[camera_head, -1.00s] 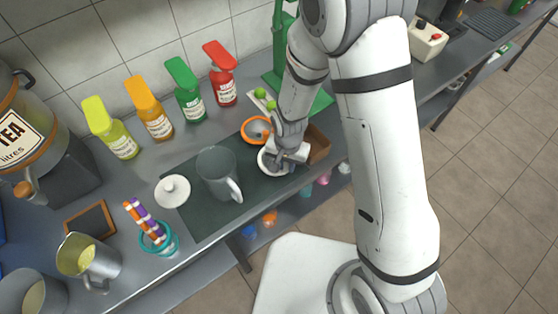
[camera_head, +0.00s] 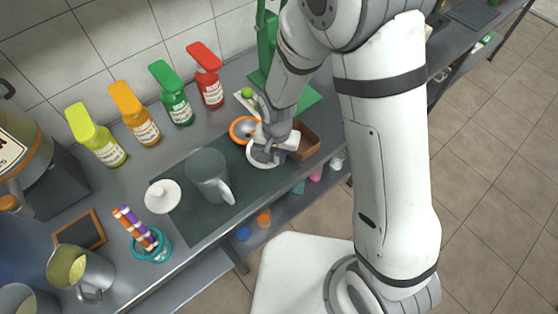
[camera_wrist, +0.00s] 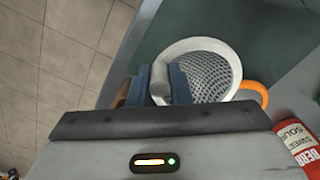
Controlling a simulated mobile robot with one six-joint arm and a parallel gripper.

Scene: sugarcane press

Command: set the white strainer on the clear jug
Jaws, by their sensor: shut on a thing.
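The white strainer (camera_head: 257,158) has a round rim and a grey mesh bowl, seen clearly in the wrist view (camera_wrist: 208,68). My gripper (camera_wrist: 161,84) is shut on its short handle; in the head view my gripper (camera_head: 268,146) partly hides the strainer. The clear jug (camera_head: 208,172) stands upright on the dark mat, left of the strainer and apart from it, its handle toward the front right. The jug is not seen in the wrist view. I cannot tell whether the strainer is clear of the surface.
An orange-rimmed strainer (camera_head: 237,131) lies close behind the white one. A brown box (camera_head: 306,143) is just right of my gripper. A white lid (camera_head: 162,196) lies left of the jug. Several bottles line the wall, including a red one (camera_head: 209,82). A green stand (camera_head: 268,40) rises behind.

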